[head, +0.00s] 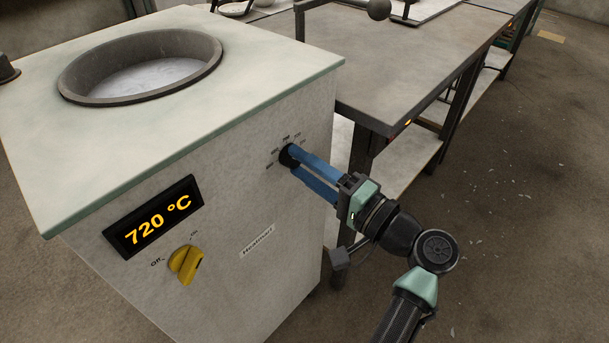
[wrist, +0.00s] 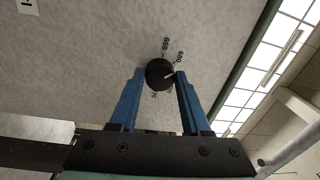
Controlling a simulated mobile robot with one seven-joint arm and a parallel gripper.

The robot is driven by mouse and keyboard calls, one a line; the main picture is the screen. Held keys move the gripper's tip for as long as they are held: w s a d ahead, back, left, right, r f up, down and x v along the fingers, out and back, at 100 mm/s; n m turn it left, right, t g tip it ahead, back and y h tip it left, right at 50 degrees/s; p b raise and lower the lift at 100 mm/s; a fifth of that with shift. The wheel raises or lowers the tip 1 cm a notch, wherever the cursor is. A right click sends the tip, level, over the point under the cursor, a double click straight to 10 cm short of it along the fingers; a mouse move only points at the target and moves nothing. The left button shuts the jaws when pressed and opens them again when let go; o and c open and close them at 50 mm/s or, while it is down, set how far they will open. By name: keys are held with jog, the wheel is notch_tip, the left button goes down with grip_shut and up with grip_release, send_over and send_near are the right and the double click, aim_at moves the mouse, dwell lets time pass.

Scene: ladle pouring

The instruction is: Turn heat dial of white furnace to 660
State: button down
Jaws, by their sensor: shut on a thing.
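The white furnace (head: 215,215) has a display (head: 155,216) reading 720 °C. Its black round heat dial (head: 287,157) is on the front panel near the right edge, ringed by small numbers. My gripper (head: 292,158) has blue fingers shut on the dial. In the wrist view the dial (wrist: 158,75) sits between the two fingertips, one on each side. A white pointer mark shows on the dial's face, towards the right finger. Printed numbers stand around it; some are small, and those beside the fingers are partly hidden.
A yellow on/off knob (head: 186,264) sits below the display. The furnace's round opening (head: 140,68) holds grey material. A metal table (head: 425,60) stands to the right of the furnace, close behind my gripper.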

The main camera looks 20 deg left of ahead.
jog(key=n+b, duration=0.5)
jog(key=n, duration=0.1)
jog(key=shift+d+f+n+g+b, duration=0.1)
jog(key=shift+f+n+g+b, duration=0.2)
jog(key=shift+f+n+b, duration=0.1)
jog(key=shift+w+r+n+b, duration=0.1)
jog(key=shift+r+n+b, duration=0.05)
jog(key=shift+n+b, duration=1.55)
jog(key=shift+n, duration=0.3)
jog(key=shift+c, duration=1.8)
grip_release()
jog(key=shift+r, duration=0.15)
jog(key=p+v, duration=0.4)
jog(key=v, duration=0.9)
jog(key=shift+w, duration=0.15)
